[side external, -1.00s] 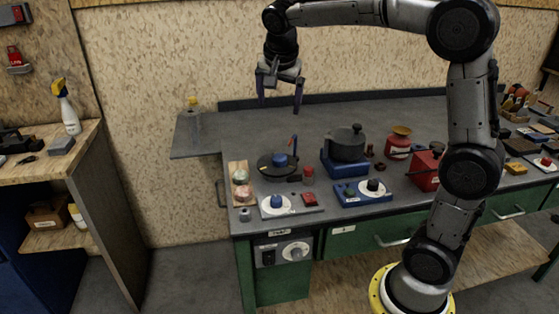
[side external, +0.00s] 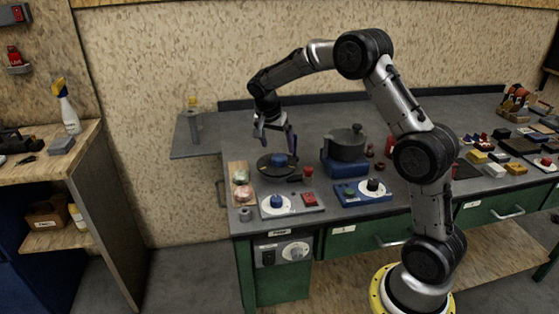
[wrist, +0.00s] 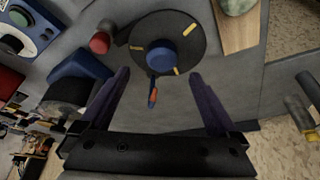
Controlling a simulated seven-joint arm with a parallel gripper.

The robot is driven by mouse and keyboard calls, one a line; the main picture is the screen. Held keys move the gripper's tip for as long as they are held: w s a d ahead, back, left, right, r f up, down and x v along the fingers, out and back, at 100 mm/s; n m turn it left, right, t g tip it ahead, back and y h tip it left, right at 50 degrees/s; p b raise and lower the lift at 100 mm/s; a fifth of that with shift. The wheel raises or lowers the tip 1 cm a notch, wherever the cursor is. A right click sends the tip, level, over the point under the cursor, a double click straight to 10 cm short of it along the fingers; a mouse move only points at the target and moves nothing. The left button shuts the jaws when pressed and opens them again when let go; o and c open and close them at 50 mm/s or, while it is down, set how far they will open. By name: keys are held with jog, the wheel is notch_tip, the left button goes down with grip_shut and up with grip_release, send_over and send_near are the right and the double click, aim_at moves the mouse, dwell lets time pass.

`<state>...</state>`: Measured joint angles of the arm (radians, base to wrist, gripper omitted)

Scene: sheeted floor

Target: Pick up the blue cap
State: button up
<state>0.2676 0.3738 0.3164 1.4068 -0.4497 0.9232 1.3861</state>
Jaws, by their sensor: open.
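The blue cap (side external: 279,160) sits at the middle of a dark round disc (side external: 266,170) on the bench. In the wrist view the cap (wrist: 161,53) is in clear sight on the disc (wrist: 137,39), which has orange-yellow marks. My gripper (side external: 274,146) is open and empty, pointing down close above the disc. In the wrist view the two purple fingers (wrist: 160,75) are spread wide, with the cap just beyond their tips and roughly centred between them. A thin tool with a blue and orange-red handle (wrist: 152,95) lies at the disc's edge.
A dark pot (side external: 347,143) on a blue burner stands right of the disc. A red-capped jar (side external: 308,174) is near it. A wooden board (side external: 240,188) with several lumps lies left. A panel with a blue knob (side external: 277,202) is in front. The bench behind is clear.

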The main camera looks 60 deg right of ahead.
aim_at(279, 156)
jog(key=shift+a+x, duration=0.1)
jog(key=shift+x, duration=1.3)
jog(key=shift+a+x, duration=0.15)
jog(key=shift+x, duration=1.2)
jog(key=shift+f, duration=0.1)
grip_shut()
